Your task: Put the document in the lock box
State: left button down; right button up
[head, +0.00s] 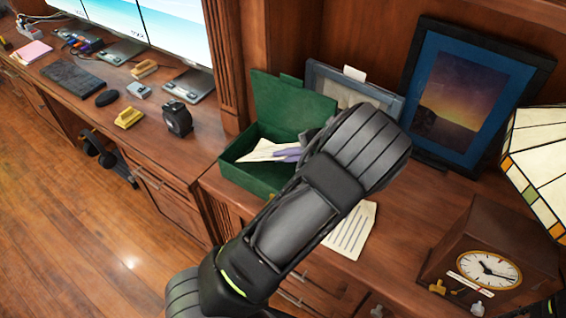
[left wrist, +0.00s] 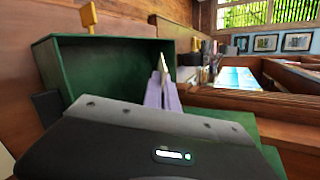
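The green lock box (head: 247,177) stands on the desk with its lid (head: 290,105) raised. It also shows in the left wrist view (left wrist: 95,70). My left gripper (head: 284,152) reaches into the box opening. Its lavender fingers (left wrist: 163,92) are close together, with the thin pale edge of a white document (head: 262,149) between their tips. The document is at the box's opening, partly hidden by the fingers. My left arm hides the right part of the box. My right gripper is not in view.
A lined sheet (head: 352,232) lies on the desk, partly behind my arm. A framed sunset picture (head: 460,95), a smaller frame (head: 350,88) and a wooden clock (head: 485,245) stand nearby. A tape dispenser (head: 177,118) is left of the box on another desk section.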

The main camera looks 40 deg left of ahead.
pick_arm(q)
notch_tip(320, 180, down, 4)
jog(key=shift+r, duration=0.2)
dwell(0.3)
jog(key=shift+f, duration=0.1)
jog(key=c, duration=2.1)
grip_release()
jog(key=shift+c, duration=0.2)
jog(key=o, duration=0.4)
jog(key=shift+o, duration=0.2)
